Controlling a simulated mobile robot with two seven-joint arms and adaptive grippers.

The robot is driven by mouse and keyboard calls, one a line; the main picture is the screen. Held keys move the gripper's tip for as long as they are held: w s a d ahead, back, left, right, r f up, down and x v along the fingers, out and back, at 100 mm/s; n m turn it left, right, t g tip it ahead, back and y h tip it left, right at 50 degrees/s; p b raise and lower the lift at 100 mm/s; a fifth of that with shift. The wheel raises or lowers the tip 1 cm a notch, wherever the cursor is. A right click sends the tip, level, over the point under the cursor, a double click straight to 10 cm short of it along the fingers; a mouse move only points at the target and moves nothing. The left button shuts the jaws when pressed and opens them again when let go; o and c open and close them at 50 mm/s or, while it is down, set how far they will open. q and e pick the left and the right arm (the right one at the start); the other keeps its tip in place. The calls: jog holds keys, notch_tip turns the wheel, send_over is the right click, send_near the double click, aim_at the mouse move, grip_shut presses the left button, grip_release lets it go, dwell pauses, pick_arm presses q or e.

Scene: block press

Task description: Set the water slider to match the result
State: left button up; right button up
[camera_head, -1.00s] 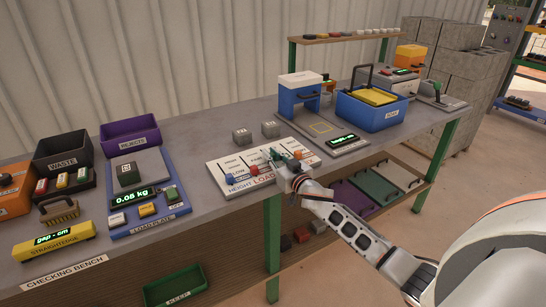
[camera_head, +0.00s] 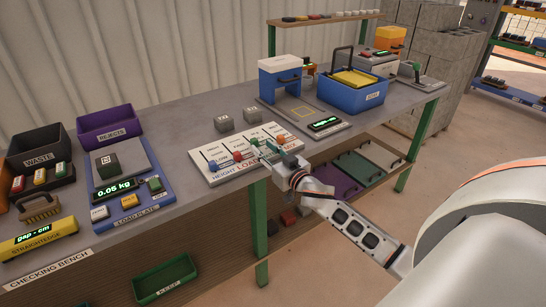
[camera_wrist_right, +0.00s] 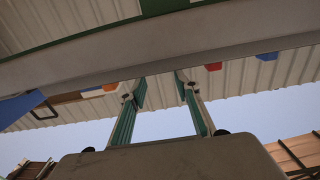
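A white slider panel (camera_head: 224,153) lies near the bench's front edge in the head view. HEIGHT and LOAD are readable on it; my right gripper and wrist hide part of its right side, so I cannot read a water label. Blue knobs (camera_head: 212,168) show on its left part and a red knob (camera_head: 281,140) farther right. My right gripper (camera_head: 265,149) is low over the panel's right half. In the right wrist view its two green-grey fingers (camera_wrist_right: 160,92) stand apart with nothing seen between them. Whether a finger touches a knob cannot be told. My left gripper is out of view.
Two grey cubes (camera_head: 224,122) stand behind the panel. The load plate (camera_head: 158,188), its display reading 0.05 kg, holds a dark block (camera_head: 107,163) to the left. A blue-and-white press (camera_head: 281,80) and a blue bin (camera_head: 359,102) stand to the right.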

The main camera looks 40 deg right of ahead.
jog(key=shift+s, duration=2.65)
jog(key=shift+o, duration=0.2)
